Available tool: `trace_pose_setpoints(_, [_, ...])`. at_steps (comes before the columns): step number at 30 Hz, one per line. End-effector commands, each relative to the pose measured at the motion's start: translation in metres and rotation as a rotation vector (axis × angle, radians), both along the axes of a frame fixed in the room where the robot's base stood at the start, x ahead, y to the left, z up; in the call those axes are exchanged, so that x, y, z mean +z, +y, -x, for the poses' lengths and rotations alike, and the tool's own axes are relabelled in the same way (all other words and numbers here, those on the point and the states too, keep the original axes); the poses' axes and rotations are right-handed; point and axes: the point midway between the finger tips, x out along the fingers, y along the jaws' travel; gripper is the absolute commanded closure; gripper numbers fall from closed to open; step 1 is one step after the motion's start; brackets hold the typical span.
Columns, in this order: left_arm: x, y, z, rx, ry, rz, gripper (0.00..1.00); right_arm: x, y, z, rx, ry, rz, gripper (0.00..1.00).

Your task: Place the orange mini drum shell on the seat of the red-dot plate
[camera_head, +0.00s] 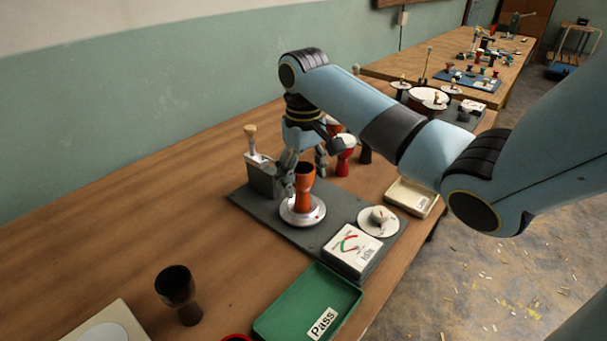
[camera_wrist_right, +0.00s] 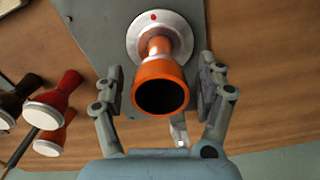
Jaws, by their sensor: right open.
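The orange mini drum shell (camera_head: 303,196) stands upright, bowl up, on the round white plate (camera_head: 296,218) on the dark grey board. In the right wrist view the shell's dark open mouth (camera_wrist_right: 160,95) faces the camera, with its foot over the plate's middle. The red dot shows on the plate's rim (camera_wrist_right: 153,17) there. My right gripper (camera_head: 305,180) is open, with a finger on each side of the shell; gaps show between shell and fingers in the wrist view (camera_wrist_right: 160,80). Whether the foot sits fully in the seat is hidden. My left gripper is out of view.
A dial gauge box (camera_head: 353,248) and a small white disc with a knob (camera_head: 378,221) are near the plate. A grey holder with a brush (camera_head: 262,175) stands behind. Red drums (camera_head: 345,158) are beyond. A green Pass tray (camera_head: 308,302) and dark drum (camera_head: 178,291) are in front.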

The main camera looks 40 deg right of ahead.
Motion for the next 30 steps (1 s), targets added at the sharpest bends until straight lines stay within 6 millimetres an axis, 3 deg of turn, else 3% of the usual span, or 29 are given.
trace_pose_setpoints(8, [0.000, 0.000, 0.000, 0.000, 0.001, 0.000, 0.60, 0.010, 0.000, -0.001, 0.001, -0.003, 0.000, 0.27])
trace_pose_setpoints(17, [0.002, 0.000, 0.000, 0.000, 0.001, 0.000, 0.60, 0.077, -0.001, -0.001, 0.000, -0.005, 0.003, 0.27])
trace_pose_setpoints(21, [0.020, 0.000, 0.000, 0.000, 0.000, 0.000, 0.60, 0.109, 0.000, 0.000, 0.000, -0.001, 0.000, 0.27])
trace_pose_setpoints(30, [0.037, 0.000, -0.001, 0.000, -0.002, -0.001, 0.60, 0.124, 0.000, 0.000, 0.000, 0.000, -0.001, 0.27])
